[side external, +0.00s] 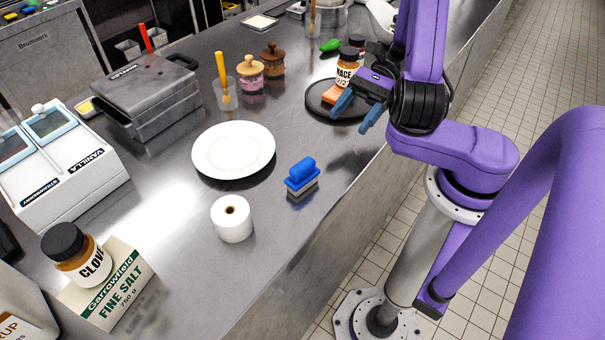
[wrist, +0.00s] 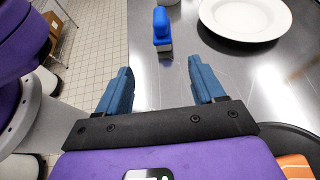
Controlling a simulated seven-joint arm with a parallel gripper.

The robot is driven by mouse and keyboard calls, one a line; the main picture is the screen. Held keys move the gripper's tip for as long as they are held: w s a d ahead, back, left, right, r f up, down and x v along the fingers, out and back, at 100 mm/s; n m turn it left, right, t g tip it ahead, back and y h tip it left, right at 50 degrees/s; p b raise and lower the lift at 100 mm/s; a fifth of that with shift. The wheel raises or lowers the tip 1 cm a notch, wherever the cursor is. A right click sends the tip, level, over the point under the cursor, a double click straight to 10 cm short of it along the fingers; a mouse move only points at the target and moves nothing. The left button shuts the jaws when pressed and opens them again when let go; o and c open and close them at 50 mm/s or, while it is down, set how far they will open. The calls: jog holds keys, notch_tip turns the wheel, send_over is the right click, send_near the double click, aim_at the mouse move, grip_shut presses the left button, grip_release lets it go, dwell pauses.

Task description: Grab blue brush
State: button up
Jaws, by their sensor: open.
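The blue brush (side external: 302,177) stands on the steel counter with its blue handle up and pale bristles down, between the white plate and the counter's front edge. It also shows at the top middle of the wrist view (wrist: 162,30), ahead of my fingers. My gripper (side external: 354,113) is open and empty above the counter, up and to the right of the brush in the side view, near the dark round tray. Its two blue fingers show apart in the wrist view (wrist: 160,85). They do not touch the brush.
A white plate (side external: 233,151) lies left of the brush. A white paper roll (side external: 232,219) stands nearer the camera. A dark round tray (side external: 318,108) holds a mace jar (side external: 346,72) and an orange item beside my gripper. Bare counter lies between my gripper and the brush.

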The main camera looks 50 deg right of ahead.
jog(key=shift+s+m+t, duration=0.1)
jog(key=shift+m+t, duration=0.3)
jog(key=shift+a+f, duration=0.15)
jog(key=shift+a, duration=0.1)
send_near(302, 176)
jog(key=a+f, duration=0.1)
jog(key=w+f, duration=0.1)
jog(key=f, duration=0.1)
jog(key=w+a+f, duration=0.1)
jog(key=shift+a+f, duration=0.2)
jog(key=shift+a, duration=0.1)
jog(key=shift+x, duration=2.6)
jog(key=shift+s+a+r, duration=0.1)
jog(key=shift+s, duration=0.05)
jog(key=c, duration=1.1)
